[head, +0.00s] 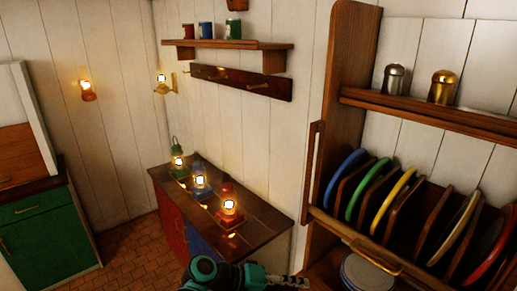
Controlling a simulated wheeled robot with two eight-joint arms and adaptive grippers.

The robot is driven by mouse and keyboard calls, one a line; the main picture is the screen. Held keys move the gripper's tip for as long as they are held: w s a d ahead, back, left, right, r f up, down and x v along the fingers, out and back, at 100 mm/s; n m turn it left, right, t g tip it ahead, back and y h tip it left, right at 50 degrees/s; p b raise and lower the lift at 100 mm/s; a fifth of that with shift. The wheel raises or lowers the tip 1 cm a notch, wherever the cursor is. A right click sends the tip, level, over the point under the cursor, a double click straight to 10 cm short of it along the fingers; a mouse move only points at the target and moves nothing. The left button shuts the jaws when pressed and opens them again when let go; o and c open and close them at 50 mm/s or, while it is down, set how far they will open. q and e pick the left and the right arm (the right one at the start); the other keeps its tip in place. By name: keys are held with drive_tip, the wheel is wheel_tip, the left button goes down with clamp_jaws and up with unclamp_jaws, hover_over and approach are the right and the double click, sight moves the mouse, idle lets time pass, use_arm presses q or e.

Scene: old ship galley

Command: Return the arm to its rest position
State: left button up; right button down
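One teal and black arm of mine shows at the bottom edge, coming in from the left, so I take it as my left. Its narrow dark end, the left gripper (293,281), points right, in front of the low cabinet and near the plate rack's lower left. Its fingers are too small and cut by the frame edge to tell open from shut. I see nothing clearly held. My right gripper is not in view.
A low cabinet (262,218) bears green, blue and red lit lanterns (229,207). At right, a wooden rack (330,228) holds several coloured plates, with pale stacked plates (365,275) below and two metal shakers (442,88) above. A green cabinet (45,235) stands left; floor (140,250) between is clear.

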use_arm(q)
drive_tip(key=s+a+f+t+y+b, duration=0.1)
drive_tip(key=s+a+f+y, duration=0.2)
drive_tip(key=a, duration=0.6)
drive_tip(key=s+a+f+t+y+b, duration=0.2)
drive_tip(key=a+y, duration=0.3)
drive_tip(key=a, duration=0.4)
drive_tip(key=s+a+f+t+y+b, duration=0.1)
drive_tip(key=s+a+f+y, duration=0.3)
drive_tip(key=a, duration=0.5)
drive_tip(key=shift+s+f+n+t+y+b, duration=0.25)
drive_tip(key=shift+s+n+t+y+b, duration=0.05)
drive_tip(key=shift+s, duration=0.2)
